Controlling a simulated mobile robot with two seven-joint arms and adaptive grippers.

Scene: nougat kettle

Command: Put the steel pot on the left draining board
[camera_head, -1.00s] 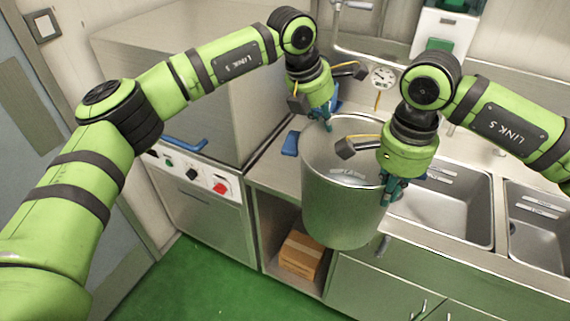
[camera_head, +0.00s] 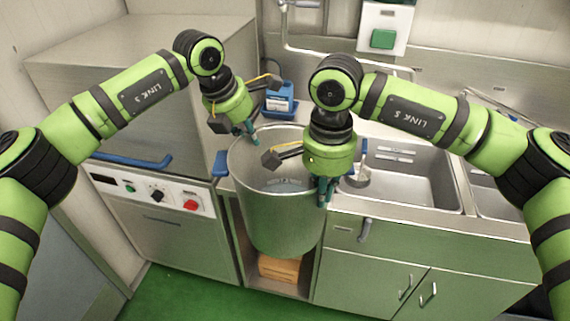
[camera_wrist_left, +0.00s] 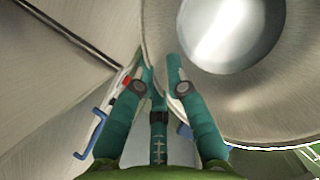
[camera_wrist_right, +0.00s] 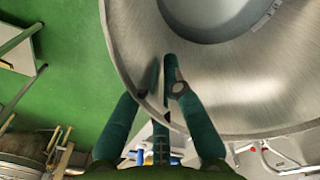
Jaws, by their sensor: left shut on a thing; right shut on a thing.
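The steel pot (camera_head: 281,222) is a tall, open, empty-looking cylinder, held upright at the front of the worktop left of the sink. My left gripper (camera_head: 252,138) is shut on its rim at the back left. My right gripper (camera_head: 326,190) is shut on its rim at the right. The wrist views show the pot wall between the fingers of the left gripper (camera_wrist_left: 160,75) and the right gripper (camera_wrist_right: 160,85). The left draining board is mostly hidden behind the pot and my arms; I cannot tell whether the pot's base is over it.
A sink basin (camera_head: 410,182) lies to the right, with a strainer-like item (camera_head: 357,179) at its left edge. A blue scale (camera_head: 279,100) stands behind the pot. A steel appliance (camera_head: 150,225) with blue handles stands left. A cardboard box (camera_head: 279,268) sits in the niche below.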

